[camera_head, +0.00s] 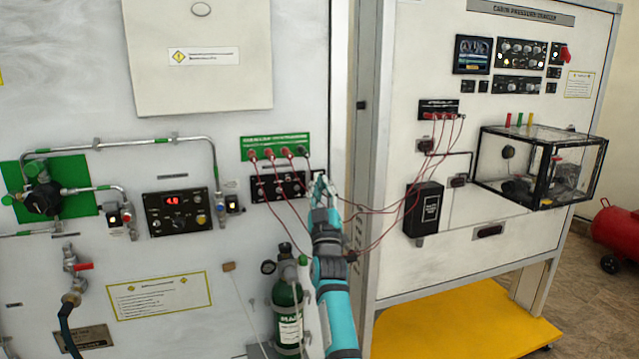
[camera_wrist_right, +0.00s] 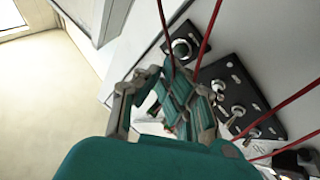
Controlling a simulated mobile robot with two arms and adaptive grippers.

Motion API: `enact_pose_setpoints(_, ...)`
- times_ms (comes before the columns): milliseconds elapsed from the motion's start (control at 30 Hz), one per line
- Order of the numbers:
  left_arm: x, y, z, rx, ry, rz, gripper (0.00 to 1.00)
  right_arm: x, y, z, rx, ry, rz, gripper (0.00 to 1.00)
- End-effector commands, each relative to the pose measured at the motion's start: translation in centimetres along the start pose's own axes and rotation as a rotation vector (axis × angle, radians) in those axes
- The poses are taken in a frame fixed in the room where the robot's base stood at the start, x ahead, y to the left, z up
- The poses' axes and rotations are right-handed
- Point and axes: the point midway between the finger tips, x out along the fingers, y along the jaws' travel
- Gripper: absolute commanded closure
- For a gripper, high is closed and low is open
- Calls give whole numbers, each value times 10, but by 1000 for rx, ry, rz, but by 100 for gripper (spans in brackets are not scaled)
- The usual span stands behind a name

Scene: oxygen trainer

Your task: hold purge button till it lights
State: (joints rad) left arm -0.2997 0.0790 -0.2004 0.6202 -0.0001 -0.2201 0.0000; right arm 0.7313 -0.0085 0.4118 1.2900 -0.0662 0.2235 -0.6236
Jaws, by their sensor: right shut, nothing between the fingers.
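A small black plate with one round, metal-ringed button (camera_wrist_right: 181,48) shows in the right wrist view, probably the purge button; its label cannot be read. Its centre looks dark. In the head view the plate is mostly hidden behind my right gripper. My right gripper (camera_head: 322,186) is shut and empty in front of the white panel's right edge. In the wrist view its closed fingers (camera_wrist_right: 178,90) are just below the button plate; I cannot tell whether they touch anything. My left gripper is not in view.
A black switch panel (camera_head: 278,187) sits left of the gripper. Red cables (camera_head: 384,211) cross from the green jack strip (camera_head: 275,146) to the second board, close around my right arm. A green gas bottle (camera_head: 287,315) stands below. A clear box (camera_head: 540,165) juts out at right.

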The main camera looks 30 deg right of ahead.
Motion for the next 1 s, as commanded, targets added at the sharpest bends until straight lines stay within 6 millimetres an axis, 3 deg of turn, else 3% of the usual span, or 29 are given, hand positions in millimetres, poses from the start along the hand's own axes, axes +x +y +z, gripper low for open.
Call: enact_pose_setpoints(1000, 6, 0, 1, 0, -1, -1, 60, 7, -3, 3, 0, 0, 0, 100)
